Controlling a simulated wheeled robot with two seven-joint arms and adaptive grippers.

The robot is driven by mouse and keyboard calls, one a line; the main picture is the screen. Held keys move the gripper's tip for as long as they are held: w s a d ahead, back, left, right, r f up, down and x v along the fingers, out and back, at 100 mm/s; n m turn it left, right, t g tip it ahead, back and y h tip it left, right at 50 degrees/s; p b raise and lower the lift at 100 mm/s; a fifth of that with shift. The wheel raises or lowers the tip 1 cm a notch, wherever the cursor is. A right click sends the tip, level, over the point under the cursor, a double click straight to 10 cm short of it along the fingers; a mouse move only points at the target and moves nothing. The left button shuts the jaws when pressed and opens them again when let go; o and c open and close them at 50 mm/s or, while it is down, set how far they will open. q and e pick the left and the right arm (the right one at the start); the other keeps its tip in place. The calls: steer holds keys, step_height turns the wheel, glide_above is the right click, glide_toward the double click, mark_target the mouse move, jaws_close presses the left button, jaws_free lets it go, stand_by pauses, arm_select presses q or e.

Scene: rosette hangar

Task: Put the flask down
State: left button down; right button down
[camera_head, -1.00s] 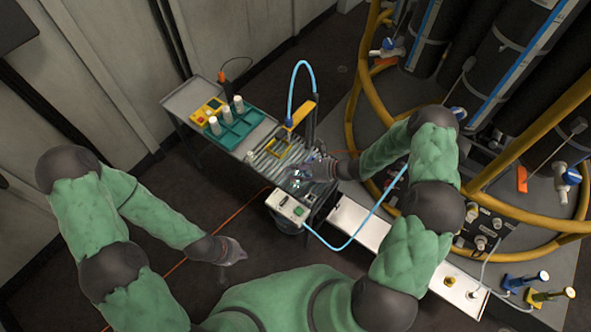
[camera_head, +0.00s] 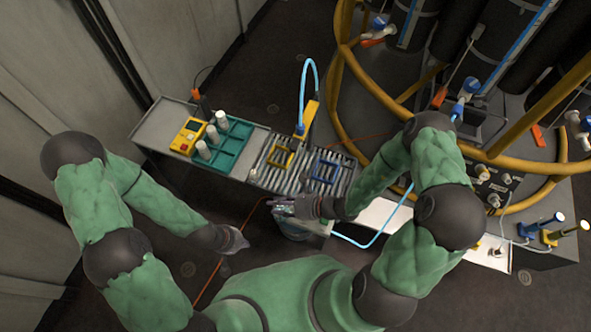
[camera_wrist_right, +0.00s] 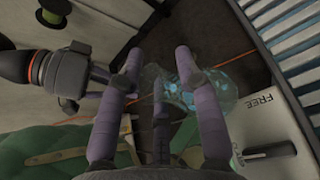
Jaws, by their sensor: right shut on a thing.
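The flask is clear, faintly bluish glass. In the right wrist view the flask (camera_wrist_right: 212,88) shows between and beyond the purple fingers of my right gripper (camera_wrist_right: 158,80), which is shut on it. In the head view my right gripper (camera_head: 285,207) is at the front edge of the roller bench (camera_head: 262,177), off the rollers; the flask is hard to make out there. A yellow square frame (camera_head: 281,159) and a blue square frame (camera_head: 325,171) lie on the rollers. My left gripper (camera_head: 238,241) hangs over the dark floor, lower left; its finger opening is unclear.
A teal rack (camera_head: 225,148) with several white bottles and a yellow device (camera_head: 188,136) stand at the bench's left end. A white box marked FREE (camera_wrist_right: 275,125) is close to the right gripper. Yellow rails (camera_head: 340,110) stand right.

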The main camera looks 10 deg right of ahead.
steer(key=shift+a+f, duration=0.1)
steer(key=w+d+b, duration=0.1)
steer(key=w+d, duration=0.2)
steer(key=w, duration=0.1)
steer(key=w+d+b, duration=0.1)
steer(key=w+d, duration=0.2)
steer(key=w, duration=0.2)
steer(key=w+d+f+b, duration=0.1)
steer(key=w+d+b, duration=0.1)
steer(key=w+d, duration=0.2)
steer(key=shift+w, duration=0.7)
steer(key=shift+f, duration=0.2)
steer(key=shift+f, duration=0.2)
steer(key=c, duration=0.8)
jaws_free()
steer(key=shift+c, duration=0.2)
